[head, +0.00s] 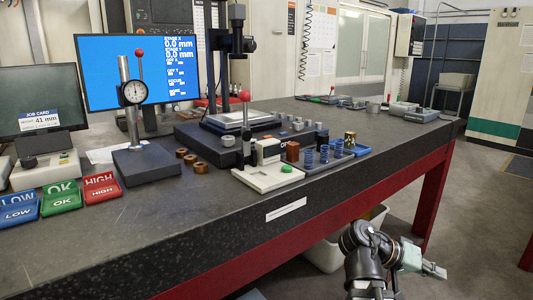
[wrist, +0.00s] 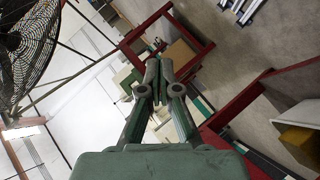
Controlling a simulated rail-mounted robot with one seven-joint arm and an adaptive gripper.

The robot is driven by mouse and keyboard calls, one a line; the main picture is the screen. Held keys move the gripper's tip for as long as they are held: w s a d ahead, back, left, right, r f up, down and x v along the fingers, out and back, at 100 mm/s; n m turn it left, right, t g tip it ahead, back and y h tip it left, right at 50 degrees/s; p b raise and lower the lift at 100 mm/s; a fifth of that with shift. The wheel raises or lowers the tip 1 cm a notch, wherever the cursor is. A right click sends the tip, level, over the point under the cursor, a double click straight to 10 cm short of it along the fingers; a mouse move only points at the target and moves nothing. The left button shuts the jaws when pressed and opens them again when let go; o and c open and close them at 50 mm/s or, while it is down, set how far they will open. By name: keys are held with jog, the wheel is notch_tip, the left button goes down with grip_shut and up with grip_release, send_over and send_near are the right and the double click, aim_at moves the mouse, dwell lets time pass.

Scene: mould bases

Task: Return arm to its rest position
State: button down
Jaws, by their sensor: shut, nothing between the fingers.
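My gripper (head: 436,270) is at the lower right of the head view, out past the front edge of the bench and below its top. In the wrist view my gripper (wrist: 158,65) shows with its two fingers together and nothing between them. My folded arm (head: 368,250) stands in front of the bench's red frame. Neither view shows the gripper touching anything.
The dark bench top (head: 230,225) holds a dial gauge stand (head: 133,100), blue, green and red trays (head: 62,198), and a white-based press (head: 268,175). A white bin (head: 325,255) stands under the bench. Open floor (head: 480,220) lies to the right.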

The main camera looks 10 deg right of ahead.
jog(key=w+a+f+n+y+p, duration=0.1)
jog(key=a+f+n+y+p, duration=0.2)
jog(key=f, duration=0.5)
jog(key=w+a+f+n+y+p, duration=0.1)
jog(key=a+f+n+p, duration=0.1)
jog(key=a+f+p, duration=0.4)
jog(key=w+a+f+n+y+p, duration=0.1)
jog(key=a+f+n+y+p, duration=0.2)
jog(key=f, duration=0.6)
jog(key=s+a+f+g+y+p, duration=0.1)
jog(key=s+a+f+y+p, duration=0.1)
jog(key=s+a+f+p, duration=0.2)
jog(key=s+a+f+g+y+p, duration=0.1)
jog(key=s+a+f+p, duration=0.3)
jog(key=s+a, duration=0.4)
jog(key=s+a+f+n+g+y+p, duration=0.1)
jog(key=s+a+f+p, duration=0.3)
jog(key=s, duration=0.8)
jog(key=shift+a+y+p, duration=0.9)
jog(key=shift+a, duration=0.3)
jog(key=shift+w, duration=0.1)
